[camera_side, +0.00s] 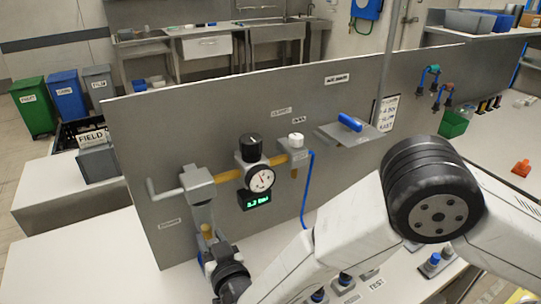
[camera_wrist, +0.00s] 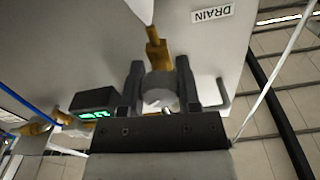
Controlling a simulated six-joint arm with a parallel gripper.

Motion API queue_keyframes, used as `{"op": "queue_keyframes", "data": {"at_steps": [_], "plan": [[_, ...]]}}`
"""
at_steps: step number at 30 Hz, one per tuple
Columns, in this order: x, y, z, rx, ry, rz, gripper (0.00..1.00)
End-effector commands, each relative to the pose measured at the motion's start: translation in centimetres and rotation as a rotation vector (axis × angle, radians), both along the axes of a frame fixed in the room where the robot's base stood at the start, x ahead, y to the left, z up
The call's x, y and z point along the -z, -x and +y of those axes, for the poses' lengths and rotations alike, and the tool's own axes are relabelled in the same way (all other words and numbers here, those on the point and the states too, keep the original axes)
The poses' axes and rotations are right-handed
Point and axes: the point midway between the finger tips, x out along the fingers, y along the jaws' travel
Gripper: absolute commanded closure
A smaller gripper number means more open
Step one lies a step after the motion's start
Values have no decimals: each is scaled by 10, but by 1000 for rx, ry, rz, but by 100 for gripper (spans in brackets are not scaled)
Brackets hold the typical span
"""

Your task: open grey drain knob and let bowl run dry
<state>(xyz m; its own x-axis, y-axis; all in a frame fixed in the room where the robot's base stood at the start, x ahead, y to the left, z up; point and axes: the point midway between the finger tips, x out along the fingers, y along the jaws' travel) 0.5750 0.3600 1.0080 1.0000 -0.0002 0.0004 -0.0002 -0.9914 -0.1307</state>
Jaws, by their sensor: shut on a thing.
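The grey drain knob (camera_wrist: 160,97) sits between my two fingers in the wrist view, below a brass fitting (camera_wrist: 157,52). My gripper (camera_wrist: 160,85) is shut on the knob, one finger on each side. In the side view my gripper (camera_side: 208,240) is at the drain under the grey filter unit (camera_side: 198,185), by a brass piece (camera_side: 207,231); the knob itself is hidden there. The bowl (camera_side: 203,214) hangs below the filter unit, mostly hard to make out, and its liquid level cannot be seen. A DRAIN label (camera_wrist: 212,14) is on the panel.
A pressure gauge (camera_side: 260,179), a green-lit display (camera_side: 255,200) reading about 3.2 bar, a black regulator knob (camera_side: 250,140) and a blue hose (camera_side: 307,190) are to the right. The grey panel (camera_side: 125,150) stands close behind. The white bench (camera_side: 90,255) is clear at left.

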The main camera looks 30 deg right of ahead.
Motion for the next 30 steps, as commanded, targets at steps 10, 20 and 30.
{"op": "queue_keyframes", "data": {"at_steps": [10, 20, 30], "plan": [[0, 0, 0, 0, -12, 1, 55], [0, 0, 0, 0, -11, 1, 23], [1, 11, 0, -1, -11, 2, 23]]}}
